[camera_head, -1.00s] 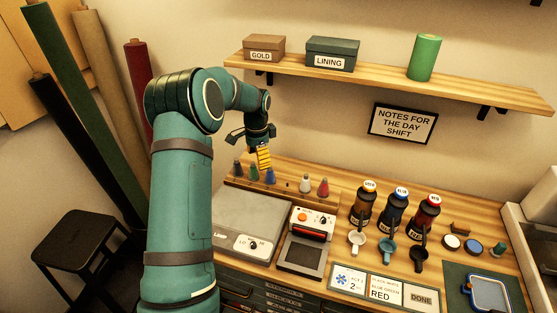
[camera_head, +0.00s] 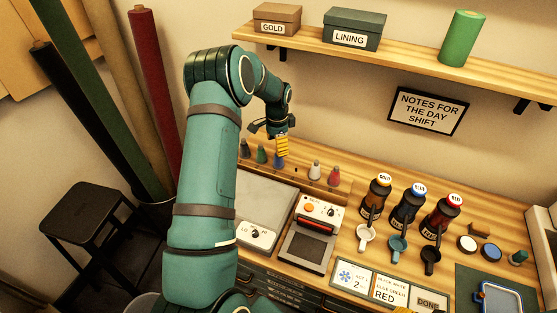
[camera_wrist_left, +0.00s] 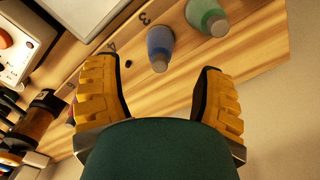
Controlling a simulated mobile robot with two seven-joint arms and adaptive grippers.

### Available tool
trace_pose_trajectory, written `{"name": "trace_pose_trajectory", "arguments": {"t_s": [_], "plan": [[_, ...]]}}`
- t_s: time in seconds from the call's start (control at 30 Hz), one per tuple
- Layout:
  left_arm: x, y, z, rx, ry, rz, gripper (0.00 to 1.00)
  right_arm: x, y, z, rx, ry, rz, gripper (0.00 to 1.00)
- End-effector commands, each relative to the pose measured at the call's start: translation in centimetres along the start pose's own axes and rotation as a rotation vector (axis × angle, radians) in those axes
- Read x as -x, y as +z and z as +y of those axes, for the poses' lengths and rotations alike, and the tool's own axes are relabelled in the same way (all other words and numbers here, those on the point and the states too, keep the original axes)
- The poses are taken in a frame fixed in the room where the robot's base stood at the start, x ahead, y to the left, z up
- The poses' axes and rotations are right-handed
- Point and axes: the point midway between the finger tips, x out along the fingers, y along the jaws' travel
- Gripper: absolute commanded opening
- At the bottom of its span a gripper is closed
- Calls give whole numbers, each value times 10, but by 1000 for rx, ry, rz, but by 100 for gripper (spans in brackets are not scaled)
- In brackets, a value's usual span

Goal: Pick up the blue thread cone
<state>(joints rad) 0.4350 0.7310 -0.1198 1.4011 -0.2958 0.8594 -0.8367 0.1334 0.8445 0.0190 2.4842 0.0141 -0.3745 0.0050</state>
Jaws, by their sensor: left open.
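The blue thread cone (camera_head: 279,161) stands in the row of cones at the back of the bench, partly hidden by my left gripper (camera_head: 281,146). In the left wrist view the blue cone (camera_wrist_left: 160,42) lies ahead of the fingers, about midway between their lines. My left gripper (camera_wrist_left: 158,75) is open there, with its yellow fingers spread and nothing between them. A green cone (camera_wrist_left: 207,17) stands beside the blue one, to its right. Yellow tips at the bottom edge of the head view look like my right gripper (camera_head: 405,310); its jaws cannot be made out.
A dark cone (camera_head: 244,149) and the green cone (camera_head: 261,154) stand left of the blue one; a white cone (camera_head: 315,171) and a red cone (camera_head: 333,177) stand right. A sealer (camera_head: 310,235) and several bottles (camera_head: 409,205) stand nearer. A shelf (camera_head: 400,65) overhangs behind.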

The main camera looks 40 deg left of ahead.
Motion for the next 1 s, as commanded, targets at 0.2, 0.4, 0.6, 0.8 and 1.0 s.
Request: {"name": "trace_pose_trajectory", "arguments": {"t_s": [0.2,0.4,0.6,0.8,1.0], "plan": [[-12,-1,0,0,0,0,69,0,0,0,0,0,0,47],[-40,-3,0,1,1,-2,69,0,0,0,0,0,0,47],[-54,-4,-1,1,-1,1,69,0,0,0,0,0,0,47],[-54,-4,-1,1,-1,1,57,0,0,0,0,0,0,47],[-54,-4,-1,1,-1,1,0,0,0,0,0,0,0,47]]}}
